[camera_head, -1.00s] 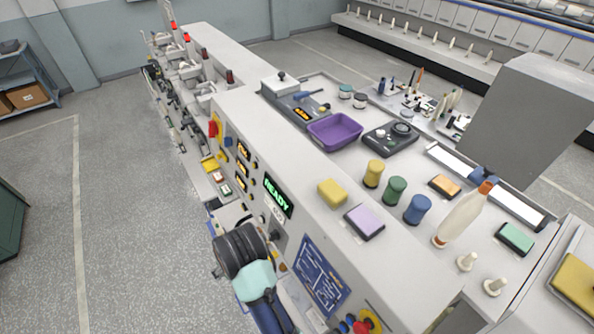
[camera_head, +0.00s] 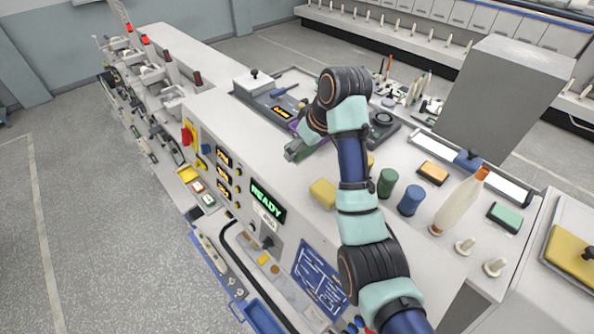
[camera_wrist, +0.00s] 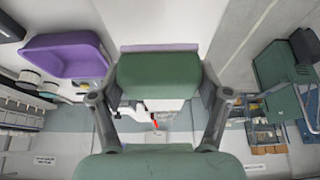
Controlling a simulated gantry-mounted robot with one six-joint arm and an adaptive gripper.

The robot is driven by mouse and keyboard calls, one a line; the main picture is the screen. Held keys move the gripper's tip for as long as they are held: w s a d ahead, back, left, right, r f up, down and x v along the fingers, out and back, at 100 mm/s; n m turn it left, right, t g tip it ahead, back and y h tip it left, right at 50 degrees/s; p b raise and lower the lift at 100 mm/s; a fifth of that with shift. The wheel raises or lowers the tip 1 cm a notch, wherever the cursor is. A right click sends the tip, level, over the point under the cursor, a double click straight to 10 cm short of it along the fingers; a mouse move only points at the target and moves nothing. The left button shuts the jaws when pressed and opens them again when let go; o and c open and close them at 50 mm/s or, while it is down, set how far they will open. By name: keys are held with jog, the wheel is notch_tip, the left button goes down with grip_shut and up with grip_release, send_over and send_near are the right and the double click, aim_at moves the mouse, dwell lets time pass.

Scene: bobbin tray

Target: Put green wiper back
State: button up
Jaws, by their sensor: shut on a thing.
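My gripper (camera_head: 290,156) is in front of the purple tray in the head view, above the console's front edge. In the wrist view its grey fingers (camera_wrist: 160,94) are shut on the sides of a dark green block (camera_wrist: 157,76). A pale lilac strip (camera_wrist: 159,47) runs along the block's far edge. The block is off the table; I cannot tell for sure that it is the green wiper. A separate teal-green pad (camera_head: 505,217) lies on the table at the right.
The purple tray (camera_wrist: 66,57) shows at the left of the wrist view. A yellow block (camera_head: 322,193), a green bobbin (camera_head: 387,183), a blue bobbin (camera_head: 411,200), an orange pad (camera_head: 432,173) and a white bottle (camera_head: 458,203) stand on the table. My arm hides the space around it.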

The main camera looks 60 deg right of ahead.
aim_at(298, 172)
notch_tip(298, 172, down, 7)
jog(key=shift+a+f+p, duration=0.1)
jog(key=shift+p, duration=0.65)
jog(key=o, duration=1.5)
jog(key=shift+o, duration=0.2)
jog(key=v, duration=0.7)
jog(key=shift+r, duration=0.25)
jog(key=shift+s, duration=0.1)
